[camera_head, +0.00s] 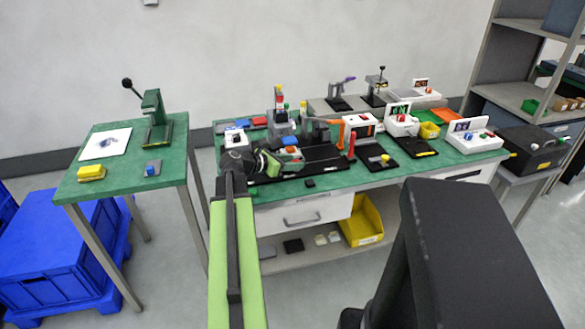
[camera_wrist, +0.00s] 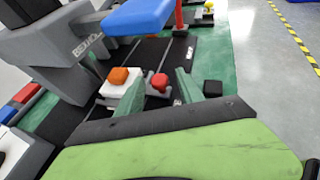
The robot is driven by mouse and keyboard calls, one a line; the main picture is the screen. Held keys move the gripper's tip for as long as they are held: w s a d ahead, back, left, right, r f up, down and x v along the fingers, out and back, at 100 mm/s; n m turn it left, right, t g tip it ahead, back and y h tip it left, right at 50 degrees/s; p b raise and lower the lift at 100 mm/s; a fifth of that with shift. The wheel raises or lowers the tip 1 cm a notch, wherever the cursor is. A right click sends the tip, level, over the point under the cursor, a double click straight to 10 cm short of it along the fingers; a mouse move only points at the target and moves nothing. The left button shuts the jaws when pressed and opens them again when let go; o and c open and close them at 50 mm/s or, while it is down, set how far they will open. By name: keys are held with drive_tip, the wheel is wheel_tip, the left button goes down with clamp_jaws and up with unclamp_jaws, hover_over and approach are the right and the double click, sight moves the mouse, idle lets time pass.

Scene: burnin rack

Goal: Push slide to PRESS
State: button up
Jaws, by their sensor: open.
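My gripper (camera_head: 272,163) reaches over the left part of the green workbench in the head view. In the wrist view its two green fingers (camera_wrist: 158,88) stand apart with nothing clamped between them. Past the fingers is a white block with an orange top (camera_wrist: 120,78), and a red knob (camera_wrist: 159,82) shows in the gap between them. These sit by a black track (camera_wrist: 178,60). Whether a finger touches the block or knob I cannot tell. The small lettering is not clearly readable.
A grey fixture (camera_wrist: 65,45) with a blue pad (camera_wrist: 138,16) rises beyond the fingers. A small black block (camera_wrist: 212,88) lies right of them. White display units (camera_head: 400,125) stand farther right. A separate green table (camera_head: 120,150) stands left.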

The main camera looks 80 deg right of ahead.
drive_tip(key=shift+s+d+f, duration=0.1)
drive_tip(key=shift+s+d, duration=0.1)
drive_tip(key=shift+s, duration=0.05)
drive_tip(key=c, duration=0.9)
clamp_jaws()
drive_tip(key=shift+a, duration=0.1)
idle(0.4)
